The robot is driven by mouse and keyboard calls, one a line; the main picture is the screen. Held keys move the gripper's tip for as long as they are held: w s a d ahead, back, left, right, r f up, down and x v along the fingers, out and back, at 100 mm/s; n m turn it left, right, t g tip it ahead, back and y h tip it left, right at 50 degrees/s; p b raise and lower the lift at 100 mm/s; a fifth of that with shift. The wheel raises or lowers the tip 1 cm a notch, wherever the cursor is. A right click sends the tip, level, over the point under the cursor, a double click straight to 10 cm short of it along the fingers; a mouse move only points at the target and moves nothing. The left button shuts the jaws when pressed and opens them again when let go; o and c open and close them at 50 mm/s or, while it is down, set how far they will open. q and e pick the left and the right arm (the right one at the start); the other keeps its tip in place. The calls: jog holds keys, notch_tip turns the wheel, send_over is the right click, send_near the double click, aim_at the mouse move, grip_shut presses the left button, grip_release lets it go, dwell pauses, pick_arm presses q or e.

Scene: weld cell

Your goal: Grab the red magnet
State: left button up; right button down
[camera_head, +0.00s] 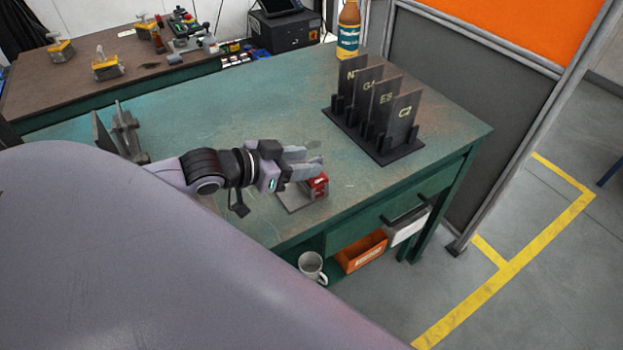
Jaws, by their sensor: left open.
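The red magnet (319,187) sits on a grey metal plate (297,201) near the front edge of the green workbench (250,110). My left gripper (307,162) is open. Its fingers reach over the magnet from the left and hide part of its top. I cannot tell whether the fingers touch the magnet. My right gripper is not in view.
A black rack (384,147) with labelled dark plates stands behind and right of the magnet. A bottle (348,30) stands at the bench's far edge. A metal bracket (126,131) stands at left. Below are an orange bin (362,252) and a mug (311,265).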

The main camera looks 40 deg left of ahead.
aim_at(307, 162)
pick_arm(q)
jog(key=shift+x, duration=1.75)
jog(key=shift+f, duration=0.1)
grip_shut()
jog(key=shift+s+f, duration=0.15)
jog(key=shift+f, duration=0.05)
jog(key=shift+r, duration=0.2)
